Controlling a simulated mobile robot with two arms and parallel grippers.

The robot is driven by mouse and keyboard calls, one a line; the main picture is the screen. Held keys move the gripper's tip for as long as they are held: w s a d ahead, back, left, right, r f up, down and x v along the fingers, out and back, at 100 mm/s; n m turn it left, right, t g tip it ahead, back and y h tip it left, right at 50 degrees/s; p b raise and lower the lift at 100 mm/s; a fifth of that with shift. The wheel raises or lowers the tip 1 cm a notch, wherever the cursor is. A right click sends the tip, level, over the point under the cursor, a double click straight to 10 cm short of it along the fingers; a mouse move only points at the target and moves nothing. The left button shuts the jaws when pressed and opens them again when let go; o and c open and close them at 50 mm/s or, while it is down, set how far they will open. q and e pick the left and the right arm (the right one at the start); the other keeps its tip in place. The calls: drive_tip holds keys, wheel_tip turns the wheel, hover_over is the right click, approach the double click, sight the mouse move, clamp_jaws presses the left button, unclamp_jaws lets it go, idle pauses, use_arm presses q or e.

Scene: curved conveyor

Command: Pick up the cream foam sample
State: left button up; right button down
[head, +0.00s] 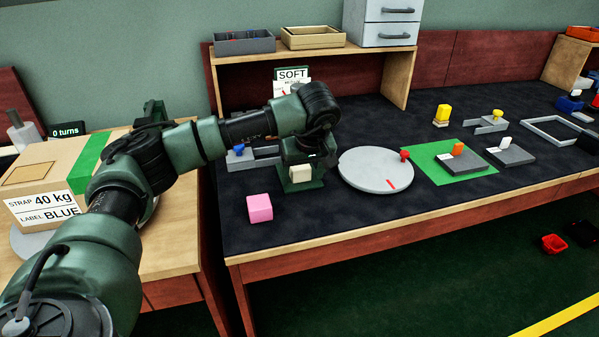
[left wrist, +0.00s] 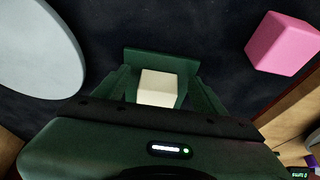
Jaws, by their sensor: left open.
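The cream foam sample (head: 300,173) is a small pale block on the dark bench mat, near the front left of the bench. My left gripper (head: 301,180) is directly over it, pointing down and open, with its fingers around the block. In the left wrist view the cream foam sample (left wrist: 158,88) sits between the two fingers of my left gripper (left wrist: 160,85). A dark gap shows beside the block, and I cannot tell whether either finger touches it. My right gripper is not in view.
A pink block (head: 259,208) lies to the left of the gripper, near the front edge. A grey round disc (head: 365,178) with a red knob lies close on the right. A green mat (head: 427,167) lies beyond it. A wooden shelf (head: 385,62) stands behind.

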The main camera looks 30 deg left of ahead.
use_arm(q)
drive_tip(key=shift+f, duration=0.1)
drive_tip(key=shift+c, duration=0.3)
drive_tip(key=c, duration=1.5)
